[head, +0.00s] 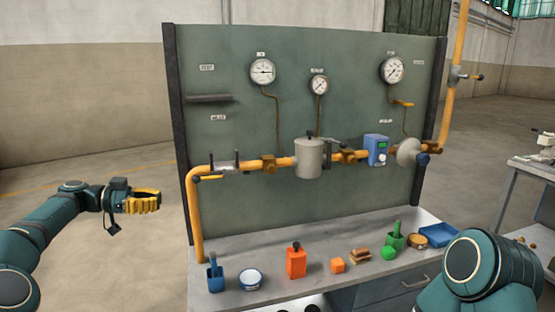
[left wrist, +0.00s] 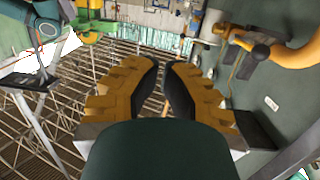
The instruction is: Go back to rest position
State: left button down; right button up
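My left gripper (head: 158,201) with yellow fingers is in the head view, left of the green panel and held in the air, apart from the bench. In the left wrist view its two fingers (left wrist: 163,68) stand apart with a narrow gap, and background shows between them. Nothing is held. My right arm (head: 480,265) shows at the lower right of the head view; its gripper is outside the picture.
The green panel (head: 280,100) carries gauges and a yellow pipe (head: 196,220). Floor at left is clear.

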pick_arm(q)
jog(key=w+d+f+n+y, duration=0.1)
jog(key=w+d+f+n, duration=0.2)
jog(key=d+f, duration=0.35)
jog(key=s+d+f+n+g+y, duration=0.1)
jog(key=s+d+f+n+y, duration=0.2)
jog(key=f, duration=0.5)
jog(key=s+d+f+n+y, duration=0.1)
jog(key=s+d+f+n, duration=0.1)
jog(key=d+f, duration=0.45)
jog(key=s+d+f+n+g+y, duration=0.1)
jog(key=s+d+f+n+y, duration=0.15)
jog(key=f, duration=0.65)
jog(key=s+d+f+n+y, duration=0.3)
jog(key=s+f, duration=0.6)
jog(key=s, duration=0.3)
jog(key=s+f+n+y, duration=0.1)
jog(key=s+f+n, duration=0.2)
jog(key=s, duration=1.3)
jog(key=shift+d, duration=0.15)
jog(key=shift+y, duration=0.25)
